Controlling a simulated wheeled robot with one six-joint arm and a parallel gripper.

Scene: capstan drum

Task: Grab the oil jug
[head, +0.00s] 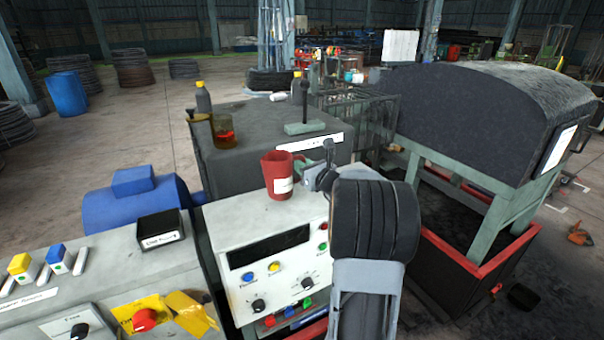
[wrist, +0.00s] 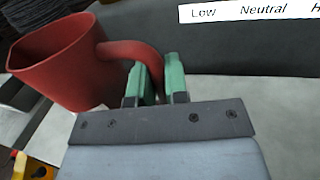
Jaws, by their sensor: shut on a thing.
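The oil jug is a red jug with a white label (head: 279,176), standing on top of the white control box in the head view. It fills the upper left of the wrist view (wrist: 62,66), where it looks tilted because of the camera angle. My gripper (wrist: 160,80) has green fingertips on either side of the jug's handle, at its lower right part. The gripper is shut on the handle. In the head view my gripper (head: 314,168) reaches the jug from the right, and my arm hides part of the box top. I cannot tell whether the jug touches the box.
A grey cabinet (head: 245,150) with a lever and a Low/Neutral label stands behind the jug. A glass of reddish liquid (head: 223,132) and a dark bottle with a yellow cap (head: 203,98) are at its left. A large dark drum cover (head: 470,110) stands right.

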